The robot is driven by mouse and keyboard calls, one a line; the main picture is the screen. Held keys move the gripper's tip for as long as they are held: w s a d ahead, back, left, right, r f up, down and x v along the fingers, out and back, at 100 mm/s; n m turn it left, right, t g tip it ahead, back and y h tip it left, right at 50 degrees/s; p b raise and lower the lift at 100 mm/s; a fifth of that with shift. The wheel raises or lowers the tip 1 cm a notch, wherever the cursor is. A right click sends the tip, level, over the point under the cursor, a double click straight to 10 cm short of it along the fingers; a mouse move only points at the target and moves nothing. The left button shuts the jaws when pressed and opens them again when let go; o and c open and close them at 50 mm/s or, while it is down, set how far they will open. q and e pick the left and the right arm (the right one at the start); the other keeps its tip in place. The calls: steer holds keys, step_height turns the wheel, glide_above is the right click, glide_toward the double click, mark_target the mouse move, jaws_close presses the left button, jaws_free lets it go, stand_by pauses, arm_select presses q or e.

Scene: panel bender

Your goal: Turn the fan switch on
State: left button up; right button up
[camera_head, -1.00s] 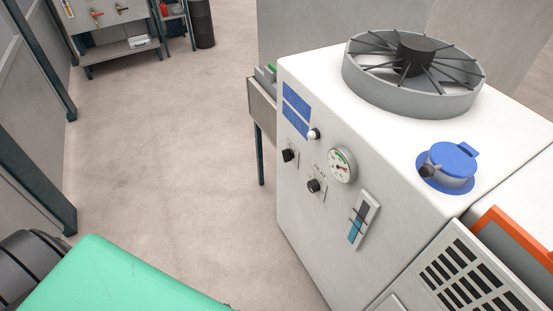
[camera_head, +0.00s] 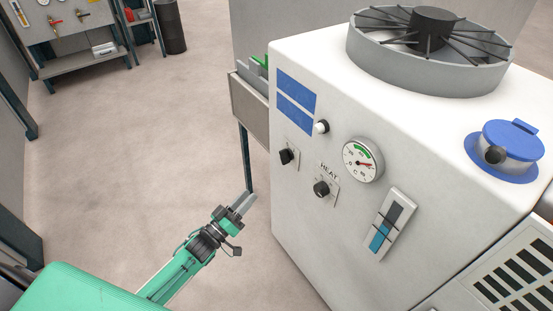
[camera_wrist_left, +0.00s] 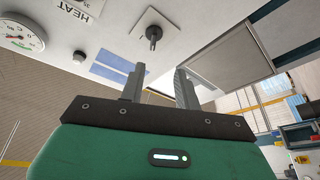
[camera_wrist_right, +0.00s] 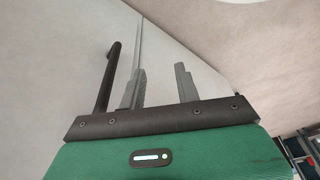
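The white machine (camera_head: 300,225) has two black rotary knobs on its front. The upper-left knob (camera_head: 287,156) sits on a small plate whose label I cannot read. The lower-right knob (camera_head: 322,188) is labelled HEAT. My left gripper (camera_head: 243,202) is in front of the panel, below and left of the upper-left knob, and apart from it. In the left wrist view its two fingers (camera_wrist_left: 159,85) are spread and empty, with a knob on a square plate (camera_wrist_left: 153,33) ahead of them. My right gripper (camera_wrist_right: 160,80) shows only in its wrist view, its fingers apart and empty.
A round gauge (camera_head: 363,160), a white button (camera_head: 321,127) and a blue level strip (camera_head: 388,227) are near the knobs. A dark bar (camera_wrist_right: 108,78) is close to my right gripper. Floor left of the machine is clear.

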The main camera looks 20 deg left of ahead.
mark_target(286, 156)
arm_select(q)
steer(key=r+x, duration=0.1)
steer(key=x, duration=1.4)
steer(key=shift+d+r+h, duration=0.2)
steer(key=shift+r+h, duration=0.1)
steer(key=shift+r, duration=0.05)
steer(key=shift+c, duration=0.2)
jaws_close()
